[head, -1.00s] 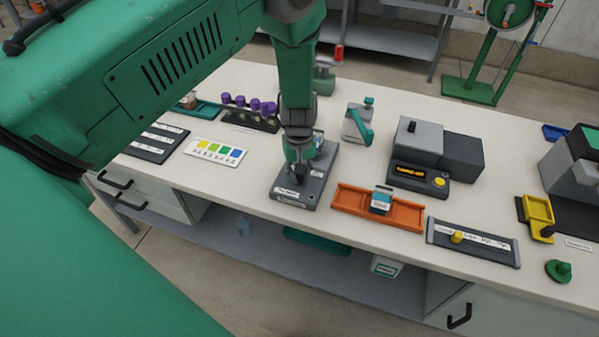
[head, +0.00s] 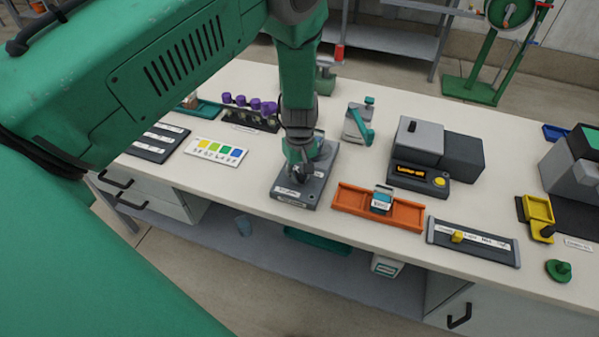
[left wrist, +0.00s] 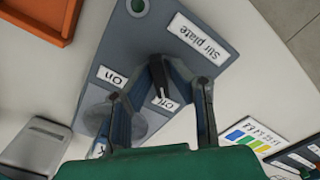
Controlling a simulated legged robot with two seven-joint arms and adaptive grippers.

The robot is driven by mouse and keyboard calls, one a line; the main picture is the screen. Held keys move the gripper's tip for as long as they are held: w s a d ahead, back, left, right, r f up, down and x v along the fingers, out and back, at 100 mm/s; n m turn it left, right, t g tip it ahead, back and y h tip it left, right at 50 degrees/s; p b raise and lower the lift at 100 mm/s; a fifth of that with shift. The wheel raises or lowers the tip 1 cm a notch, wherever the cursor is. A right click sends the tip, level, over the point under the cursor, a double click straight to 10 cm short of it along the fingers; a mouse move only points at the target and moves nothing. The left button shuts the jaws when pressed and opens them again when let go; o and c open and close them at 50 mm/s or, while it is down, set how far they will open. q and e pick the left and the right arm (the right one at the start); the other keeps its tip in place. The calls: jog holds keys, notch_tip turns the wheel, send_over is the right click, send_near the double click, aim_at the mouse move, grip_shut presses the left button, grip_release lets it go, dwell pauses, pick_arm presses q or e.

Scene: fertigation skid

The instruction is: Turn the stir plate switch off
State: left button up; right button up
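The grey stir plate (head: 312,188) lies on the bench beneath my left gripper. In the left wrist view the stir plate (left wrist: 222,27) carries a "Stir plate" label, an "on" label (left wrist: 111,76) and an "Off" label (left wrist: 166,103). My left gripper (left wrist: 158,64) is over the switch area between these labels, its fingertips drawn together. It also shows in the head view (head: 303,170), low over the plate. A dark narrow piece shows at the fingertips beside "Off"; I cannot tell the switch lever from the finger pads there. Contact is unclear. My right gripper is not in view.
An orange tray (head: 347,200) holding a small labelled block (head: 381,200) stands right of the plate. A grey device with an amber display (head: 410,171) is further right. A purple-capped vial rack (head: 245,122) stands behind left, and a colour card (head: 215,152) lies left.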

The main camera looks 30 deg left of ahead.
pick_arm(q)
jog(key=shift+o, duration=0.2)
jog(key=shift+w, duration=0.1)
jog(key=shift+r, duration=0.25)
notch_tip(320, 180, up, 11)
jog(key=shift+r, duration=0.15)
dwell(0.3)
